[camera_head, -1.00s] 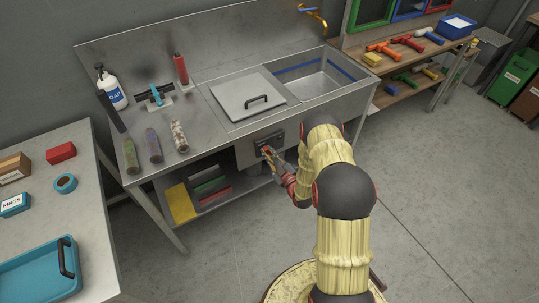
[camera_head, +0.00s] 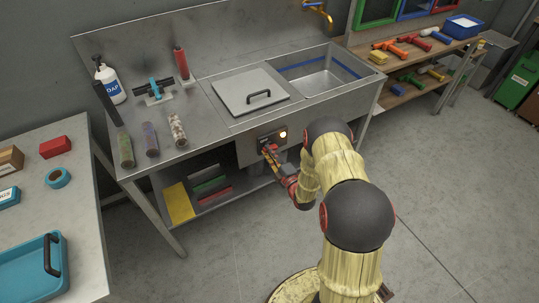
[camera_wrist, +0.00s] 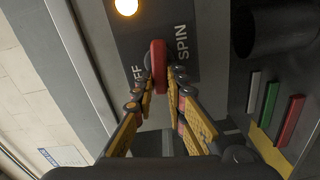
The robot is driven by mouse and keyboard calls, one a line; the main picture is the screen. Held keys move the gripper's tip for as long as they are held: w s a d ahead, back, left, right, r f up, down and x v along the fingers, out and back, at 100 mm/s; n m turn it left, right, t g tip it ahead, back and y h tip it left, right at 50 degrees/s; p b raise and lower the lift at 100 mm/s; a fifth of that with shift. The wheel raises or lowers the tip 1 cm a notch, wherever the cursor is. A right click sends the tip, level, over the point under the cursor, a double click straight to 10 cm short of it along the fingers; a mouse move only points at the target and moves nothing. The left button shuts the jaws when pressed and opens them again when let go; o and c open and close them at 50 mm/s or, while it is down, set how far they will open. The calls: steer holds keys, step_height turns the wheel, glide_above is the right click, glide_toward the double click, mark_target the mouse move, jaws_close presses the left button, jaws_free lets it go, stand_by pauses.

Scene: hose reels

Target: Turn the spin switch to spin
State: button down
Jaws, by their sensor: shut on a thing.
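The spin switch is a red lever (camera_wrist: 158,62) on a dark panel (camera_wrist: 140,35) with the words OFF and SPIN. The lever stands between the two words in the wrist view, pointing down toward my gripper. My gripper (camera_wrist: 162,78) is shut on the lever, one finger on each side. A round lamp (camera_wrist: 126,7) on the panel glows warm white. In the head view the lamp (camera_head: 283,134) also shows lit, on the front of the sink unit, with my gripper (camera_head: 267,150) at the panel. The lever is mostly hidden there.
A lid (camera_head: 249,92) with a black handle covers one basin, beside an open basin (camera_head: 318,78). Dirty cylinders (camera_head: 151,141) lie on the steel counter. Below are a shelf with coloured plates (camera_head: 208,185) and a dark cylinder (camera_wrist: 275,28). The floor at right is clear.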

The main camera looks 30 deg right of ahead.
steer(key=shift+a+f+n+b, duration=0.15)
steer(key=shift+n+b, duration=0.3)
steer(key=shift+n, duration=0.45)
steer(key=c, duration=1.9)
jaws_free()
steer(key=shift+o, duration=0.5)
steer(key=s, duration=1.2)
steer(key=shift+d, duration=0.3)
steer(key=shift+f, duration=0.1)
